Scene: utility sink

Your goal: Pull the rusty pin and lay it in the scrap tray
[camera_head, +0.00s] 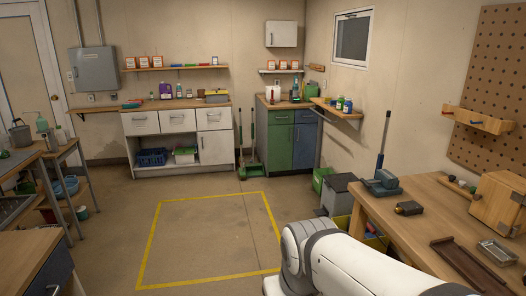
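I cannot make out a rusty pin anywhere; it is hidden or too small to tell. On the wooden workbench (425,213) at the right lie a small grey metal tray (497,252) and a long dark brown tray (462,265). I cannot tell which of them is the scrap tray. A grey-green device with an upright dark lever (382,183) stands at the bench's far left corner. A small dark block (408,208) lies in front of it. My white arm crosses the bottom right; my gripper is out of view.
A wooden box (497,203) stands at the bench's right, below a pegboard (490,85). A grey bin (340,190) stands beyond the bench's left side. The floor inside the yellow outline (210,240) is clear. Cabinets (178,138) line the back; another bench (30,150) is at left.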

